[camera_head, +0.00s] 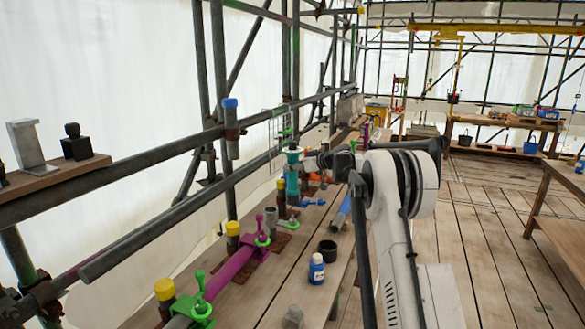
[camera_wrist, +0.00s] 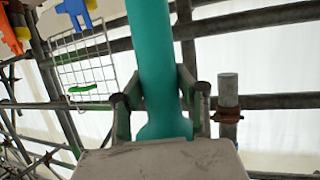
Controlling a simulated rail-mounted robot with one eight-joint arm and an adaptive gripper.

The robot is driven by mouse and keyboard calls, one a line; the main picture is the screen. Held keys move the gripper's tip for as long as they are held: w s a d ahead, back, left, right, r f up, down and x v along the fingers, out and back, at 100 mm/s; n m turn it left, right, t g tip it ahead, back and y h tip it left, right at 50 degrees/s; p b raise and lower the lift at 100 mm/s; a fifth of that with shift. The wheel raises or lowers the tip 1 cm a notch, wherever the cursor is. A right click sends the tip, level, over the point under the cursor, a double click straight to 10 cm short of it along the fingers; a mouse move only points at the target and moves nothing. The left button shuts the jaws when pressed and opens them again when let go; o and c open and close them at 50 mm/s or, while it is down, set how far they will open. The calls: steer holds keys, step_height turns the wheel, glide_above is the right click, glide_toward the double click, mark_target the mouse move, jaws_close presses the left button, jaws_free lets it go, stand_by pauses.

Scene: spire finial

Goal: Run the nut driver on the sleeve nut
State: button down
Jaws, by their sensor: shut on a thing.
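A teal, round-bodied tool (camera_wrist: 152,50), which looks like the nut driver, stands between the two fingers of my gripper (camera_wrist: 158,98) in the wrist view. The fingers press on it from both sides, and its wider end is close to my palm. In the head view my gripper (camera_head: 308,162) is at the row of posts on the left bench, beside an upright teal body (camera_head: 292,184) with a pale collar above it. I cannot pick out the sleeve nut for certain, nor tell whether the tool touches it.
A magenta tube (camera_head: 236,262) with green clamps lies along the plank bench. Yellow-capped posts (camera_head: 165,290), a blue-labelled bottle (camera_head: 317,268) and a black cup (camera_head: 327,250) stand nearby. Scaffold rails (camera_head: 190,200) run close behind. The wooden floor (camera_head: 480,240) at right is open.

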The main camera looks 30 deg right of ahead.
mark_target(298, 191)
steer(key=shift+f+b, duration=3.25)
steer(key=shift+f, duration=1.8)
steer(key=shift+s+f, duration=0.1)
steer(key=shift+s+f+b, duration=0.1)
steer(key=shift+f+b, duration=0.2)
steer(key=shift+f, duration=0.1)
steer(key=shift+r, duration=0.1)
